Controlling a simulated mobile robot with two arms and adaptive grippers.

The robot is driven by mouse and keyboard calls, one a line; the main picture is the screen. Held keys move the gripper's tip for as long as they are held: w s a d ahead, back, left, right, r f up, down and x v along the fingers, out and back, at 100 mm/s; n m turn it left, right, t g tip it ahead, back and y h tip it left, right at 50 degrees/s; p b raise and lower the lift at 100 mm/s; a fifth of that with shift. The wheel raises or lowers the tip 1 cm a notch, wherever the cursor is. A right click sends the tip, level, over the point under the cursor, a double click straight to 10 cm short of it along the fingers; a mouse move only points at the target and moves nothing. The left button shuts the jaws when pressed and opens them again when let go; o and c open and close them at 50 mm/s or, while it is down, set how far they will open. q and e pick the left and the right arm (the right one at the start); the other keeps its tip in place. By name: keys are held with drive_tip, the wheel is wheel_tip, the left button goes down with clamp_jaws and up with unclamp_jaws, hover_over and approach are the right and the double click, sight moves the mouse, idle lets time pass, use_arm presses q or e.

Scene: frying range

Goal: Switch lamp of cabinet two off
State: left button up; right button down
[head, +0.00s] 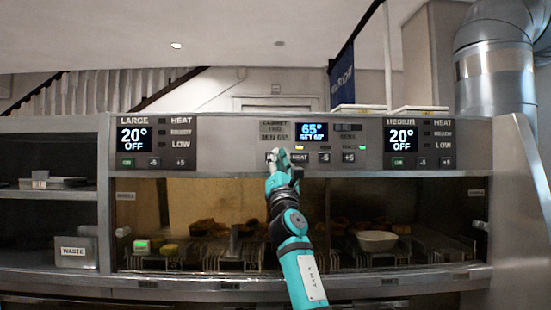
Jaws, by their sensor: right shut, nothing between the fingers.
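The cabinet two control panel (347,143) is in the middle of the head view. Its blue display (312,131) reads 65° with a smaller set value below. A row of buttons runs under it, with HEAT (299,157), -5 (324,157) and +5 (348,157) readable. A yellow light and a green light show on the panel. My right gripper (280,153) is shut and empty, its fingertips at the leftmost button, which they partly cover. Contact cannot be told. The glazed cabinet (160,205) below has an amber-lit interior. My left gripper is out of view.
The large panel (154,142) at left and the medium panel (424,141) at right both read 20° OFF. Food and a white bowl (377,240) sit behind the glass. A waste bin (75,252) stands at left, and a metal duct (492,75) rises at right.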

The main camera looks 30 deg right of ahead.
drive_tip(key=s+a+p, duration=0.3)
drive_tip(key=s+p, duration=0.2)
drive_tip(key=shift+p, duration=0.4)
idle(0.4)
